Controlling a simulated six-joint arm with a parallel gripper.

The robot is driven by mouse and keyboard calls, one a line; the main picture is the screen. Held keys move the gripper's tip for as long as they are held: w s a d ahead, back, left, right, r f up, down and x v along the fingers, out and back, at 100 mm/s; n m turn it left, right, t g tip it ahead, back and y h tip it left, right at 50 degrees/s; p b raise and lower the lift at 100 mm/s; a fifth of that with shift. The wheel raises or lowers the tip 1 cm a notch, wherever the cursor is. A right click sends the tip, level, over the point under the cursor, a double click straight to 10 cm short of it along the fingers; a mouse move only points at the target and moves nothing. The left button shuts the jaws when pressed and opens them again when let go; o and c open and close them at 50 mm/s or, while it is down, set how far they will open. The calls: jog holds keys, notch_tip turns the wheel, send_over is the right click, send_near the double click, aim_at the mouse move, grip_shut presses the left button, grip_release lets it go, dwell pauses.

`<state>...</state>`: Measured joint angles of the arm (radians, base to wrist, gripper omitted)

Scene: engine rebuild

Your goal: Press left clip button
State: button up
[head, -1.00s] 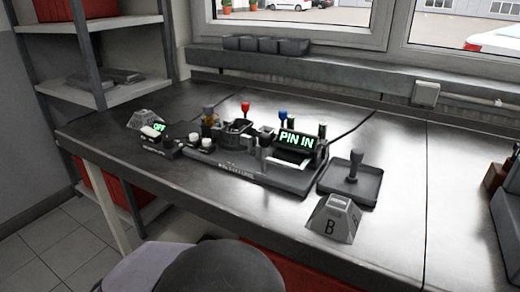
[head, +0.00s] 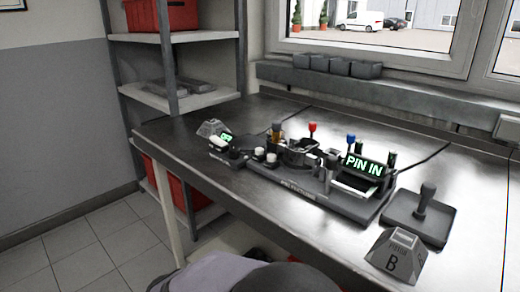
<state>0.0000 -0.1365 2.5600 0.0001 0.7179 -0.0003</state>
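A dark fixture (head: 322,197) with a wide base plate stands on the metal workbench. A lit sign (head: 363,166) on its right side reads "PIN IN" in green. Two round white caps, one on the left (head: 258,153) and one on the right (head: 271,159), stand at its left end. A small black unit with a white top (head: 219,142) sits further left, next to a small green-lit display (head: 226,138) whose text is too small to read. I cannot tell which part is the left clip button. My gripper is not in view.
Red and blue knobs rise behind the fixture. Shelves (head: 178,97) stand at the left. The bench's front strip is clear.

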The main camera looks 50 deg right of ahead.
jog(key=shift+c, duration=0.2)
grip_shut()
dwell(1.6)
